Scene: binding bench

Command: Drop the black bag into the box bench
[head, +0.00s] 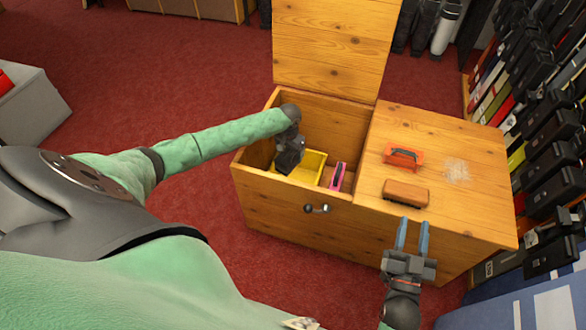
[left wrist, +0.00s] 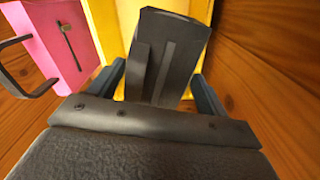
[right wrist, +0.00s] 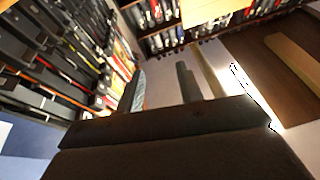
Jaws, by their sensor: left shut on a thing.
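The box bench (head: 270,215) is a wooden chest with its left lid (head: 332,45) raised, so the compartment is open. My left gripper (head: 291,143) reaches down into that compartment and is shut on the black bag (head: 289,160). Whether the bag touches the bin cannot be told. My right gripper (head: 412,237) is open and empty at the front edge of the bench's closed right top; its fingers show apart in the right wrist view (right wrist: 160,88).
Racks of dark items (head: 550,130) stand close on the right. Red carpet lies open on the left.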

